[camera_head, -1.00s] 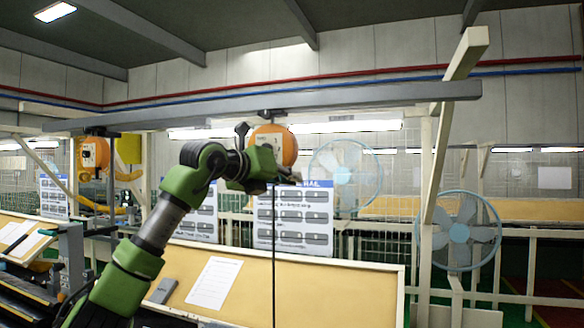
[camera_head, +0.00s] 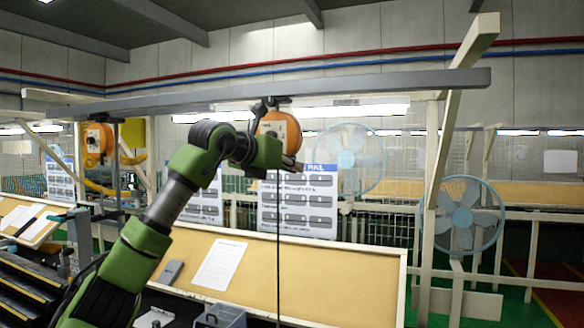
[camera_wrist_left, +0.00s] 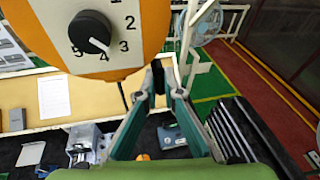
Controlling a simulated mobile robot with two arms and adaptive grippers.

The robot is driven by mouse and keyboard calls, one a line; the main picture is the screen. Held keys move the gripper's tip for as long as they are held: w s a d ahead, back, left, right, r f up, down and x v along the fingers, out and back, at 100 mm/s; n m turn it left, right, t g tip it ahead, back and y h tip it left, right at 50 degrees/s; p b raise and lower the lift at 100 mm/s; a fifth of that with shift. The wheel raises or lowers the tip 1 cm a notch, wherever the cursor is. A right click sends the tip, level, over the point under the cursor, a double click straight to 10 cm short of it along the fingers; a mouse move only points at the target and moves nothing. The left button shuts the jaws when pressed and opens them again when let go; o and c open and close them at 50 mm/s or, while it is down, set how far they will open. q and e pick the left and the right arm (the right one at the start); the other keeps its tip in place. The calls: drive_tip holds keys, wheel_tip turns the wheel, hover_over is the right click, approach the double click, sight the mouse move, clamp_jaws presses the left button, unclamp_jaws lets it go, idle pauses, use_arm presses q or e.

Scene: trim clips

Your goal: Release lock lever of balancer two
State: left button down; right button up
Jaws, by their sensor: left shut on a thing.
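An orange balancer (camera_head: 283,127) hangs from the grey overhead beam, with a cable (camera_head: 278,230) running down below it. My left gripper (camera_head: 292,165) is raised at the balancer's lower side, in front of it. In the left wrist view the balancer (camera_wrist_left: 40,25) fills the upper left, with a black dial (camera_wrist_left: 90,32) and numbers around it, its pointer near 4. The left fingertips (camera_wrist_left: 157,76) are drawn together just right of the balancer's lower edge, shut on a small dark part that looks like the lock lever; it is mostly hidden. My right gripper is not in view.
A second orange balancer (camera_head: 97,140) hangs further left. The grey beam (camera_head: 350,85) runs overhead. A tan slanted board (camera_head: 330,280) with a paper sheet (camera_head: 220,265) stands below. Blue fans (camera_head: 462,220) and a white slanted post (camera_head: 440,150) are at right.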

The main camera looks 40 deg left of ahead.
use_arm(q)
drive_tip(key=shift+r, duration=0.2)
drive_tip(key=c, duration=2.4)
unclamp_jaws()
drive_tip(key=shift+o, duration=1.2)
drive_tip(key=shift+w+d+f, duration=0.1)
drive_tip(key=v, duration=1.2)
